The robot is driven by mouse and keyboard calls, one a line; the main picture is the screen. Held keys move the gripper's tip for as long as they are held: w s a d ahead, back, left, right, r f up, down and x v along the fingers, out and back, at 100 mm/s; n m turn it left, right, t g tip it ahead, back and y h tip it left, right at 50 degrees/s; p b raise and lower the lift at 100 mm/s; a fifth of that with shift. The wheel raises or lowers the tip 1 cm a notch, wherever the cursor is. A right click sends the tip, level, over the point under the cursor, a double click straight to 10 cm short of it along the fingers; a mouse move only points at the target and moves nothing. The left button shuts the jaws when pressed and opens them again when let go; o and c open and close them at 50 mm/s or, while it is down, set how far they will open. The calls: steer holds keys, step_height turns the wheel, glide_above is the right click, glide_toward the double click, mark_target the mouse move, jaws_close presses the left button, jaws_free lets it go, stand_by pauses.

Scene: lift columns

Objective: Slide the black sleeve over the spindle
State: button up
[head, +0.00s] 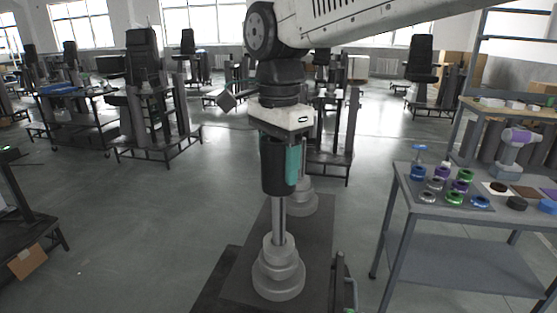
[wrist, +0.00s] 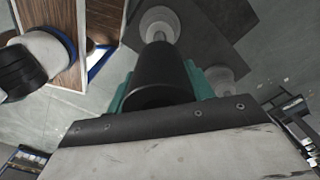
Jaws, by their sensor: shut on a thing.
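My gripper (head: 281,165) hangs pointing down in the head view, its teal fingers shut on the black sleeve (head: 271,168). The sleeve is upright and also shows between the teal fingers in the wrist view (wrist: 161,72). The grey spindle (head: 279,220) rises from a stepped round base (head: 279,275) directly below. Its rod meets the sleeve's lower end in line with it. I cannot tell whether the rod's top is inside the sleeve or hidden behind it. In the wrist view the spindle's base (wrist: 158,22) lies beyond the sleeve's far end.
A second grey stepped base with a rod (head: 301,200) stands behind on the same dark plate (head: 318,240). A grey table (head: 470,262) with coloured rings and small parts is at the right. Dark chair frames stand farther back. Open floor lies to the left.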

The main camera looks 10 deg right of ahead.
mark_target(279, 221)
steer(key=shift+f, duration=5.9)
steer(key=shift+s+f, duration=0.1)
steer(key=shift+f, duration=0.2)
steer(key=shift+f, duration=0.15)
steer(key=o, duration=1.5)
steer(key=shift+s, duration=0.1)
steer(key=r, duration=0.8)
steer(key=shift+w, duration=0.2)
steer(key=shift+r, duration=0.35)
